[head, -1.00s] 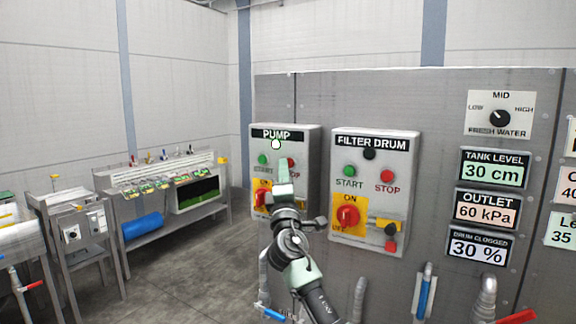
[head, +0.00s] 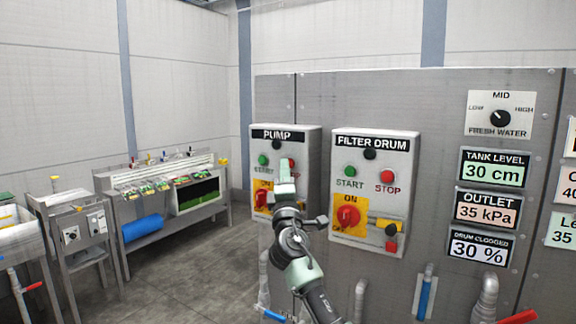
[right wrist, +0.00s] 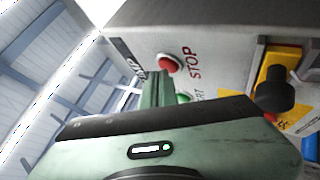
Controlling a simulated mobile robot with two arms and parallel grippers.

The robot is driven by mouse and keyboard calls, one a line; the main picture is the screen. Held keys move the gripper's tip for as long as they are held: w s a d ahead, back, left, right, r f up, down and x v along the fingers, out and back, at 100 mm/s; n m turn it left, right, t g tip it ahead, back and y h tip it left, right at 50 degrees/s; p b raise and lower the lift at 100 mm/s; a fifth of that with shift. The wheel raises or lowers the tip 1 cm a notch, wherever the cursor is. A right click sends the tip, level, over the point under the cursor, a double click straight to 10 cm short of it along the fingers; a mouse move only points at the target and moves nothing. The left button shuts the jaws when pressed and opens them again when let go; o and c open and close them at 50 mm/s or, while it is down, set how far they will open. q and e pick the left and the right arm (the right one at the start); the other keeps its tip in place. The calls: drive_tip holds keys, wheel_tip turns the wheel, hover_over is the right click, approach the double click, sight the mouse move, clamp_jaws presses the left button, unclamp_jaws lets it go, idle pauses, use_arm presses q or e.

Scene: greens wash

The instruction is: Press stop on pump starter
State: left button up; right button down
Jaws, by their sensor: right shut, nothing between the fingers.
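The pump starter (head: 311,140) is a grey box labelled PUMP on the steel panel. Its lamp (head: 276,146) is dark. Its green start button (head: 262,160) is at left. Its red stop button (head: 291,162) is at right, just above my right gripper's tips. My right gripper (head: 285,180) is shut and empty in front of the box, hiding part of the STOP lettering and lower face. In the right wrist view, the stop button (right wrist: 169,63) shows beside the shut fingers (right wrist: 157,87); I cannot tell whether they touch it. My left gripper is not in view.
The filter drum starter (head: 373,214) is close on the right, with a red switch and protruding yellow part. Displays to its right include an outlet reading (head: 486,210) of 35 kPa. Pipes run below. Open floor lies left, before a bench (head: 168,190).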

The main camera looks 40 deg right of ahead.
drive_tip(key=shift+s+a, duration=0.35)
drive_tip(key=shift+a, duration=0.3)
drive_tip(key=shift+a, duration=0.1)
drive_tip(key=a, duration=0.1)
drive_tip(key=s+a+p, duration=0.1)
drive_tip(key=a, duration=0.1)
drive_tip(key=s+a, duration=0.1)
drive_tip(key=shift+a, duration=0.2)
idle(0.7)
